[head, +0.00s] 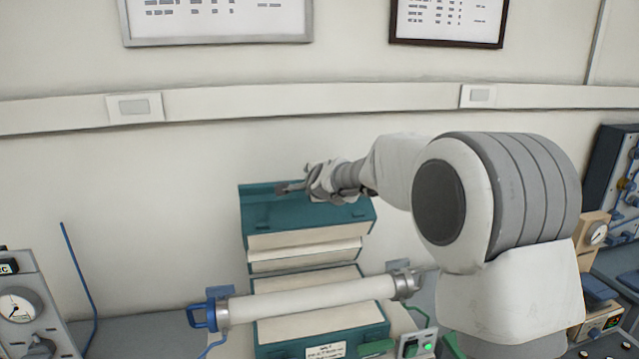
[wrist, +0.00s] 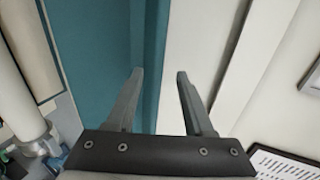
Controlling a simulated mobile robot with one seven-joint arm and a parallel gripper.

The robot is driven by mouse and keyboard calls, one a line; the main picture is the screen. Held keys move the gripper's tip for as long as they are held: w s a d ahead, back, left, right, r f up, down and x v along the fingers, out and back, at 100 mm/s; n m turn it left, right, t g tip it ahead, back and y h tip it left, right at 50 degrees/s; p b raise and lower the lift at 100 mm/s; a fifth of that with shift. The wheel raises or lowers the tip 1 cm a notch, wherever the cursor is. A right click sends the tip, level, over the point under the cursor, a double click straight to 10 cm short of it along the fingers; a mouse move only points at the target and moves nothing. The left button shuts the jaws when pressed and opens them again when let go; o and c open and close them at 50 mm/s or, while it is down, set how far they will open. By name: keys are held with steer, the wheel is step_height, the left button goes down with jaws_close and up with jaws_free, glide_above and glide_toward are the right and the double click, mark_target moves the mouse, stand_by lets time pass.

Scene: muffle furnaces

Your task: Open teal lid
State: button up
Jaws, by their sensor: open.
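The teal lid (head: 305,215) stands raised behind the white tube (head: 310,298) of the furnace. Its cream inner face, with a groove across it, shows toward the head camera. The furnace's lower half (head: 330,332) has a cream top and a teal front, with the tube lying across it. My gripper (head: 283,188) is open at the lid's upper left part. In the wrist view my gripper's two fingers (wrist: 159,73) are apart, with the teal surface (wrist: 95,50) at left and between them. I cannot tell whether they touch it.
A blue clamp (head: 208,313) holds the tube's left end, and a metal fitting (head: 405,284) is at its right. A gauge box (head: 25,300) stands at far left. The wall (head: 130,200) is close behind the lid. More instruments (head: 612,175) stand at right.

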steer(key=b+v, duration=0.1)
steer(key=v, duration=1.5)
steer(key=s+d+f+n+g+h, duration=0.1)
steer(key=s+d+f+n, duration=0.3)
steer(key=s, duration=0.6)
steer(key=s+d+f+n+g+h, duration=0.1)
steer(key=s+d+f+n+g, duration=0.3)
steer(key=s, duration=0.7)
steer(key=s+d+f+n+g+h, duration=0.1)
steer(key=s+d+f+n, duration=0.3)
steer(key=s, duration=0.7)
steer(key=d+n+g, duration=0.1)
steer(key=d+n, duration=0.1)
steer(key=d, duration=0.2)
steer(key=shift+n+g+h, duration=0.3)
steer(key=shift+n+h, duration=0.1)
steer(key=shift+f, duration=0.1)
